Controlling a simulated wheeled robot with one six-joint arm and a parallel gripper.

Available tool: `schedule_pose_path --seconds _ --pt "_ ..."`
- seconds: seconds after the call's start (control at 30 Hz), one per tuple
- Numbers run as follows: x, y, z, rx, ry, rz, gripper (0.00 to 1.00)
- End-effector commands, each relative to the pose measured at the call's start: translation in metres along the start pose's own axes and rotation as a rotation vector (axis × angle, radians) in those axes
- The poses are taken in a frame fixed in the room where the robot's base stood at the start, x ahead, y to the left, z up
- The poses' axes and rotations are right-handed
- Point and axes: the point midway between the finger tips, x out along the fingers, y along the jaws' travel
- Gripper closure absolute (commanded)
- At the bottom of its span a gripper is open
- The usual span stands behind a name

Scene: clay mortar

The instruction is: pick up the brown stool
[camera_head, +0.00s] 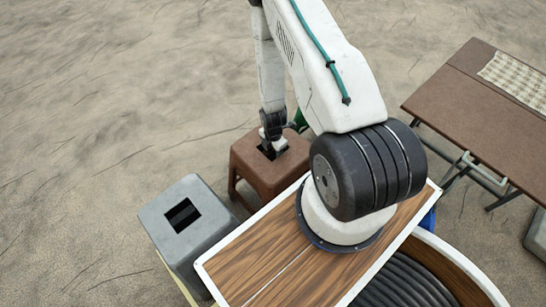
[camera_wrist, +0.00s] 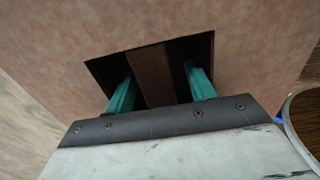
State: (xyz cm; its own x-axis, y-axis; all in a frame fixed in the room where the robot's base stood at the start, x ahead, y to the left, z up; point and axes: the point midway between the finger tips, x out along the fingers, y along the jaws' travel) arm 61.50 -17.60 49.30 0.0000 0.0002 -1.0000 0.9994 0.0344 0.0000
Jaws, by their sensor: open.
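The brown stool (camera_head: 250,163) stands on the ground behind my wooden deck in the head view. It has a dark rectangular opening in its seat. My gripper (camera_head: 272,148) points down at that opening. In the wrist view the stool's seat (camera_wrist: 70,45) fills most of the picture. My gripper's two teal fingers (camera_wrist: 160,78) are apart and reach into the dark opening. A brown bar shows between them, with gaps visible on both sides. How deep the fingertips go is hidden in the dark.
A grey stool (camera_head: 197,237) with a square hole stands close by at the left front. A brown folding table (camera_head: 476,98) with a checked cloth (camera_head: 518,82) is at the right. A grey object (camera_head: 538,235) lies at the right edge. The ground at the back left is clear.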

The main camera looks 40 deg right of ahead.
Motion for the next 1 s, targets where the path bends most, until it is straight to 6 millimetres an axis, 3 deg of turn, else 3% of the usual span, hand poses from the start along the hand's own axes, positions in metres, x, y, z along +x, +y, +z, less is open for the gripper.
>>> schedule_pose_path --seconds 0.13,0.17,0.33,0.77,1.0 --pt "0.000 0.000 0.000 0.000 0.000 0.000 0.45" --pt "0.000 0.000 0.000 0.000 0.000 0.000 0.51" --pt "-0.001 0.000 0.000 0.000 0.000 0.000 0.98" --pt "-0.003 0.001 0.000 0.000 -0.001 0.001 1.00" --pt "-0.022 0.002 0.001 0.000 -0.001 0.003 1.00"
